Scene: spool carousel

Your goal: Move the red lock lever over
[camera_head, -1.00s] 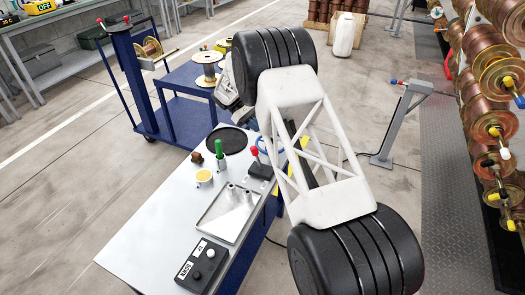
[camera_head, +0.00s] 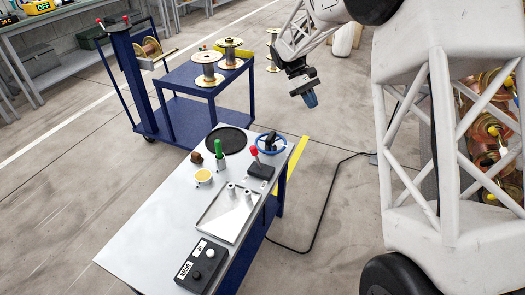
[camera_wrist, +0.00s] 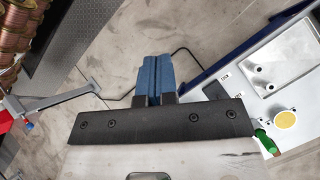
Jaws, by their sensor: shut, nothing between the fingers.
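My gripper (camera_head: 310,99) hangs in the air beyond and to the right of the table, apart from the lever. Its blue fingers are pressed together and empty; they also show in the wrist view (camera_wrist: 154,76). At the left edge of the wrist view is a red part (camera_wrist: 5,120), cut off by the frame; I cannot tell whether it is a lever. The grey stand (camera_wrist: 92,87) is near it.
The worktable (camera_head: 150,235) carries a metal tray (camera_head: 215,225), a black button box (camera_head: 201,265), a green-handled tool (camera_head: 219,155) and a black disc (camera_head: 226,139). A blue cart (camera_head: 190,80) with spools stands behind. Copper spools (camera_head: 495,120) show at right behind my arm. A cable crosses the floor.

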